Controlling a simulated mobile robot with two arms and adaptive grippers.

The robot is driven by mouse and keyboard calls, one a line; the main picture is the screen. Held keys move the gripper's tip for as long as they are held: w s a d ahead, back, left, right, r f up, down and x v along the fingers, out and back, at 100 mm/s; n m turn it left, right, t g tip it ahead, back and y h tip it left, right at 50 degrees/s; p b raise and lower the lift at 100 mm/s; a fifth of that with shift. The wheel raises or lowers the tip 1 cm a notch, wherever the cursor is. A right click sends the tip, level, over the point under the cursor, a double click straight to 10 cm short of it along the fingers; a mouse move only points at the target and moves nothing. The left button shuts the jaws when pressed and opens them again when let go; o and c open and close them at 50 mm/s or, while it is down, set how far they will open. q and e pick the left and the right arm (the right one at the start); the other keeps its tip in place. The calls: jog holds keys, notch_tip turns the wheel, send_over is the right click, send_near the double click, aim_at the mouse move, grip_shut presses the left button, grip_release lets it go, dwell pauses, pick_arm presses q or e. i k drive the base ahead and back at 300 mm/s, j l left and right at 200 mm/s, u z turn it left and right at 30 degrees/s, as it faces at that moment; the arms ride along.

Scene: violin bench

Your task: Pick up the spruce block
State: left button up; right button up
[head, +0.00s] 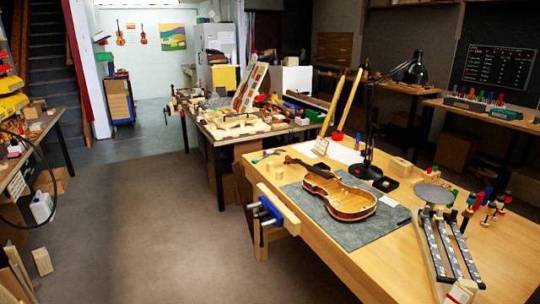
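I cannot tell for certain which piece is the spruce block. Another pale block (42,262) stands at the far left, low down near the floor. Small light wooden pieces (279,174) lie by the bench's left edge. Neither of my grippers is in view.
The near workbench (300,212) holds a violin (340,195) on a grey mat (357,232), a black desk lamp (367,150), a blue vise (266,212) and clamps (455,250). A cluttered table (215,138) stands behind. Open floor (170,230) lies left of the bench.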

aim_at(279, 174)
jog(key=i+j+z, duration=0.1)
jog(key=z, duration=0.4)
jog(key=i+j+z, duration=0.35)
jog(key=j, duration=0.2)
jog(key=i+j+z, duration=0.2)
jog(key=j, duration=0.15)
jog(key=j+z, duration=0.2)
jog(key=j, duration=0.1)
